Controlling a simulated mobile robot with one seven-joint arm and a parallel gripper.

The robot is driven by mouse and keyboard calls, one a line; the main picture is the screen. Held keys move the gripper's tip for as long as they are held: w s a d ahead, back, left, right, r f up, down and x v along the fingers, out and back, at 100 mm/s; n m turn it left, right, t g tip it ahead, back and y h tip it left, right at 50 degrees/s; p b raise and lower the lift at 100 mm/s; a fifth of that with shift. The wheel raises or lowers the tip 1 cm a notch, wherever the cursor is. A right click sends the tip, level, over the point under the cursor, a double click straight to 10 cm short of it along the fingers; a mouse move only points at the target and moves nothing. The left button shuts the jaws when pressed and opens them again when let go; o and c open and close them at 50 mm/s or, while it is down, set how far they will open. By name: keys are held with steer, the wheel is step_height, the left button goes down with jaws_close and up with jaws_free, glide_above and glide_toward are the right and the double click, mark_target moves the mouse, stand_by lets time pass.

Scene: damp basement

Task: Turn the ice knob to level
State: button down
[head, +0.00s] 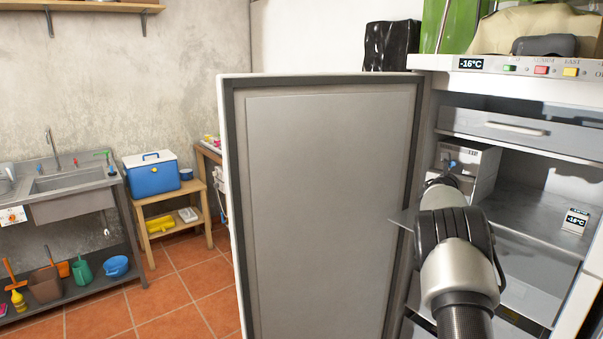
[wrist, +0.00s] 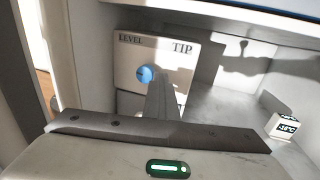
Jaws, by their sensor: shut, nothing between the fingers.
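The ice knob is a small round blue knob (wrist: 145,75) on the white front panel (wrist: 185,62) of a box inside the open freezer. The panel reads LEVEL at upper left and TIP at upper right. Which way the knob points is too small to tell. In the head view, the knob (head: 452,164) shows just above my arm's end, on the ice box (head: 483,160). My gripper (wrist: 158,84) is shut and empty, its fingertips at the knob's right edge in the wrist view. Whether they touch it I cannot tell. In the head view, my arm hides most of the gripper.
The freezer door (head: 330,200) stands open at the left. A drawer (head: 515,130) is above the box. A small white thermometer (head: 575,220) stands on the shelf at right; it also shows in the wrist view (wrist: 283,127). The shelf between is mostly clear.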

steer(key=shift+a+r+b, duration=0.1)
steer(key=shift+a+b, duration=0.05)
steer(key=shift+b, duration=0.75)
steer(key=shift+s+d+b, duration=0.2)
steer(key=shift+s+b, duration=0.1)
steer(key=shift+b, duration=0.35)
steer(key=b+v, duration=0.3)
steer(key=b, duration=0.1)
steer(key=a+b+v, duration=0.1)
steer(key=b+v, duration=0.1)
steer(key=shift+w+a, duration=0.15)
